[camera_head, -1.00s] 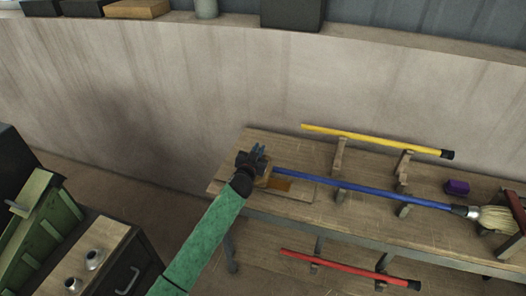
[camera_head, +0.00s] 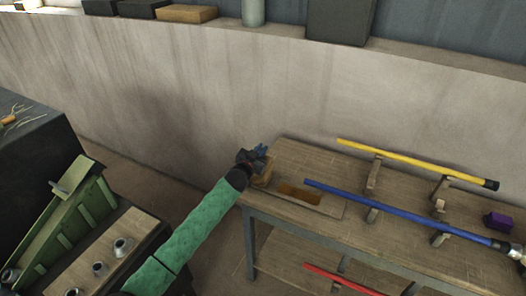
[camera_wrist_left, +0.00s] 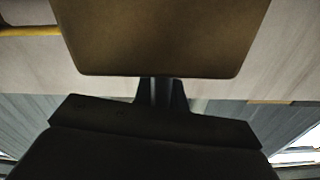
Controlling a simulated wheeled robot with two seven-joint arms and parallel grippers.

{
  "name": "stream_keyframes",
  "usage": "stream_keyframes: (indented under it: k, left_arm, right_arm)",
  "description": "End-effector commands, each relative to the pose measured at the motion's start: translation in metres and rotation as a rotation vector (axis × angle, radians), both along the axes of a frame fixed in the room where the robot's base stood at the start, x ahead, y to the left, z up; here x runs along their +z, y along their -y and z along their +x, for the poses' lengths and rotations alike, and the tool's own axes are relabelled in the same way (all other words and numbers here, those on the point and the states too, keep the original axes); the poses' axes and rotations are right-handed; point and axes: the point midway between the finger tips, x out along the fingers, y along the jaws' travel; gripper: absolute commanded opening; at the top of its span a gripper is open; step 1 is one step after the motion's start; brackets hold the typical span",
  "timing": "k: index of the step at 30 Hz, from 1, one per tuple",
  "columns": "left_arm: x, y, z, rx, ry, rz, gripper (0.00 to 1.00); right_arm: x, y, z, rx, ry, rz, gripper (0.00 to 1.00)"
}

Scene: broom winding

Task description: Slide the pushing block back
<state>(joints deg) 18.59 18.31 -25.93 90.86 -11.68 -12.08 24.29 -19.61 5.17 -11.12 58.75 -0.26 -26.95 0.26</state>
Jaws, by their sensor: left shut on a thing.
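The pushing block (camera_head: 266,174) is a brown wooden block at the left end of the wooden bench's slotted board (camera_head: 325,206). It sits left of the open slot and is partly covered by my gripper. My left gripper (camera_head: 256,157) is shut on the block from above. In the left wrist view, the block (camera_wrist_left: 160,38) fills the top middle, with the dark fingers against it. The blue broom handle (camera_head: 385,212) lies on wooden supports, its left end close to the slot and apart from the block. My right gripper is not in view.
A yellow handle (camera_head: 415,164) rests on supports behind the blue one. A red handle (camera_head: 340,279) lies on the lower shelf. A purple block (camera_head: 496,221) is at the right. A green machine (camera_head: 65,215) and metal cups (camera_head: 100,268) stand at lower left.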

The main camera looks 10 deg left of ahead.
Motion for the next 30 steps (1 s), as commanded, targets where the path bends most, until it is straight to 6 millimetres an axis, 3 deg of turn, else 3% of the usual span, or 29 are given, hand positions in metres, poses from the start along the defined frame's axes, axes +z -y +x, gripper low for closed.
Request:
stream_keyframes:
  k: [2, 3, 6, 19, 24, 30]
  left_arm:
    - [0.003, -0.004, 0.002, 0.006, 0.003, 0.001, 0.0]
    - [0.003, -0.005, 0.002, 0.006, 0.003, 0.001, 0.17]
    - [0.002, -0.004, 0.002, 0.006, 0.003, 0.001, 0.34]
    - [-0.002, -0.006, -0.008, 0.004, 0.0, 0.001, 0.34]
    - [-0.003, -0.014, -0.03, 0.004, 0.0, 0.002, 0.34]
    - [-0.003, -0.022, -0.055, 0.004, 0.0, 0.002, 0.34]
  right_arm:
    - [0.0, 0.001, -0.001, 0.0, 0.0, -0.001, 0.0]
    - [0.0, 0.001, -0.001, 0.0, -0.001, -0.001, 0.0]
    - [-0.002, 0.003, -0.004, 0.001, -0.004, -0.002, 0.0]
    - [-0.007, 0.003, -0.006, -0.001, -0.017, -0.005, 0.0]
    - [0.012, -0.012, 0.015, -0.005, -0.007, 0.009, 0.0]
    - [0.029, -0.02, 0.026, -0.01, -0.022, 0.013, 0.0]
